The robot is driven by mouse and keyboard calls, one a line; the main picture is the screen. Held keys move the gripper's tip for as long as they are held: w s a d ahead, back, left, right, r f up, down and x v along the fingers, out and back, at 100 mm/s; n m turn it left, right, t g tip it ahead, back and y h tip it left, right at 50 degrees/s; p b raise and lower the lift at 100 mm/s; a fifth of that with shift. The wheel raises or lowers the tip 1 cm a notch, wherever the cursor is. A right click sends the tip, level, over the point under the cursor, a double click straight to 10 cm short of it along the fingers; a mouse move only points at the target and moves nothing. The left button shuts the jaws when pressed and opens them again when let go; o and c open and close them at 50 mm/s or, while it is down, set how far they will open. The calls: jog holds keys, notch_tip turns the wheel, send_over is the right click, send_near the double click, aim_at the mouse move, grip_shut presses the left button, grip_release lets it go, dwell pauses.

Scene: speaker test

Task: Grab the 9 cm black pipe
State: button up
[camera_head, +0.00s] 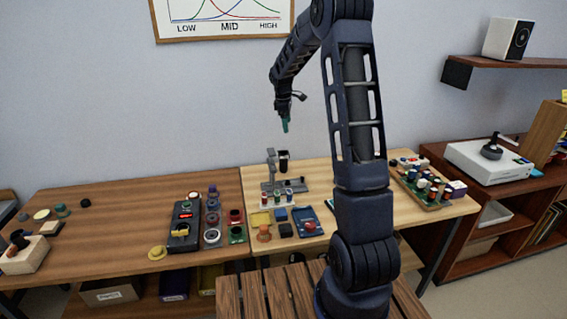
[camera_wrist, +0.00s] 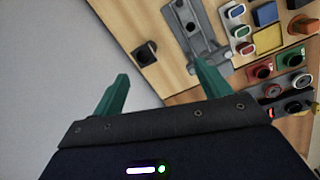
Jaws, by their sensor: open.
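A black upright cylinder (camera_head: 284,162), which looks like the black pipe, stands near the back edge of the light wooden table, right beside a grey stand (camera_head: 270,160). In the wrist view the black pipe (camera_wrist: 145,53) is seen from above, with its dark open end showing. Its length cannot be read. My gripper (camera_head: 285,126) is above the table's back area, above and apart from the pipe. In the wrist view its two teal fingers (camera_wrist: 163,70) are spread apart with nothing between them, and the pipe lies beyond the gap.
The grey stand (camera_wrist: 199,38) is close to the pipe. Coloured parts and trays, such as a blue tray (camera_head: 307,222), fill the front of the table. A crate of small parts (camera_head: 424,186) is at the right. A wall rises behind the table.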

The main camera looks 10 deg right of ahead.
aim_at(283, 153)
jog(key=w+f+n, duration=0.1)
jog(key=w+f, duration=0.1)
jog(key=f, duration=0.2)
jog(key=w+f+n, duration=0.1)
jog(key=w+f, duration=0.2)
jog(key=f, duration=0.1)
jog(key=w+a+f+n, duration=0.1)
jog(key=w+f, duration=0.2)
jog(key=f, duration=0.1)
jog(key=shift+w+f+g, duration=0.1)
jog(key=shift+w+g, duration=0.05)
jog(key=shift+g, duration=0.25)
jog(key=shift+d+f, duration=0.3)
jog(key=shift+f, duration=1.5)
jog(key=shift+d+f, duration=0.25)
jog(key=shift+f, duration=1.5)
jog(key=shift+d+f, duration=0.3)
jog(key=shift+f, duration=1.5)
jog(key=c, duration=1.1)
jog(key=shift+o, duration=0.2)
jog(key=shift+r, duration=0.15)
